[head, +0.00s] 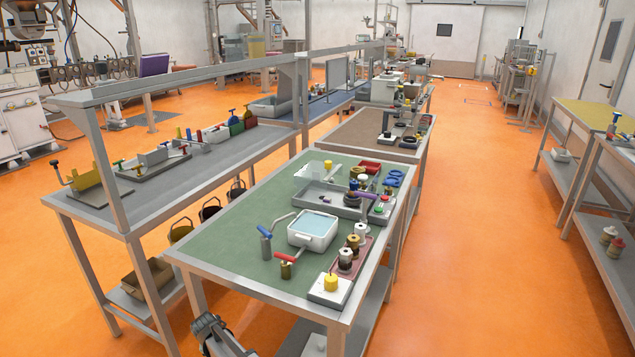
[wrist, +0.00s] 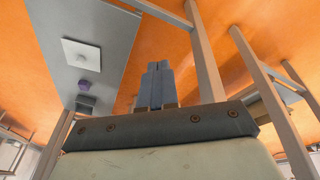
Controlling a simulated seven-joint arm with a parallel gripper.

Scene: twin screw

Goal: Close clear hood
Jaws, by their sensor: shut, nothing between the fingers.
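A white box (head: 314,231) with a pale blue, see-through-looking top (head: 314,222) stands on the green tabletop of the near table. It is the likeliest clear hood, but I cannot tell its lid's position or hinge from here. My gripper (wrist: 158,68) shows in the wrist view with its two fingers together and nothing between them. It is over orange floor and a low grey shelf, with no hood in that view. In the head view, a part of my arm shows at the bottom edge, in front of the table and well apart from the box.
A yellow button (head: 330,282) sits at the front corner. Open floor (head: 470,250) lies right.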

